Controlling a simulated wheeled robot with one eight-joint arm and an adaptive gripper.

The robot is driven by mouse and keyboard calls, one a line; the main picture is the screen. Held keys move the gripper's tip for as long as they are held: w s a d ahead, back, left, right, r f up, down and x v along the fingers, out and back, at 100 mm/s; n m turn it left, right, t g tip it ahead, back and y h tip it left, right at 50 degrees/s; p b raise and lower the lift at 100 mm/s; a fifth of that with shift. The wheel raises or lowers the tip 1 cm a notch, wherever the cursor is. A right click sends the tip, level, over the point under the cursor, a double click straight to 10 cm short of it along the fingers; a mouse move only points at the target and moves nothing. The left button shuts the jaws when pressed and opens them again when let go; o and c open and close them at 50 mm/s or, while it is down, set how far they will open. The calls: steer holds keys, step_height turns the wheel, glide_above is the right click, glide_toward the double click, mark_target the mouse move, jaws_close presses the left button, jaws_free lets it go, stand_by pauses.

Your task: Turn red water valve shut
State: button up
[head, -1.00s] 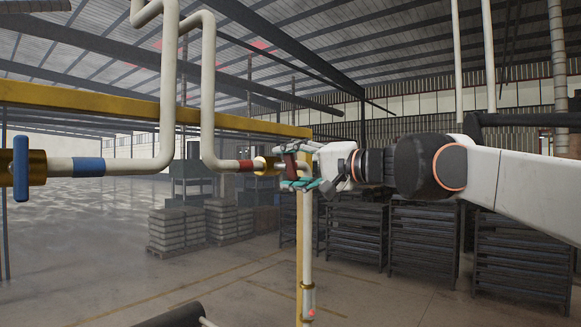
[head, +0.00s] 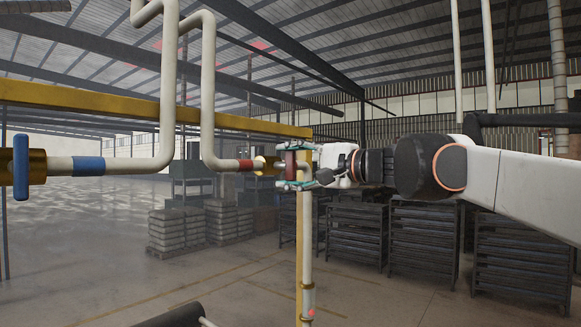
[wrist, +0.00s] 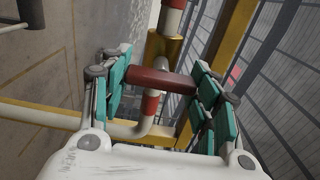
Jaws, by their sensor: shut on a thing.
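The red valve handle (head: 291,162) is a short dark red bar at the right end of a pipe with a red band (head: 245,165) and brass body. My gripper (head: 290,170) reaches it from the right. In the wrist view the handle (wrist: 150,80) lies across between the teal finger pads, and my gripper (wrist: 163,84) is shut on it with a pad at each end. In the head view the handle stands about upright, with pads above and below it. The fingers partly hide its ends.
A blue valve handle (head: 20,167) sits on a pipe with a blue band at the far left. A yellow beam (head: 150,115) runs behind the pipes. A vertical pipe (head: 307,240) stands just below my gripper. Dark racks (head: 425,235) stand at the right behind.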

steer(key=o, duration=1.1)
steer(key=shift+d, duration=0.1)
steer(key=shift+v, duration=3.75)
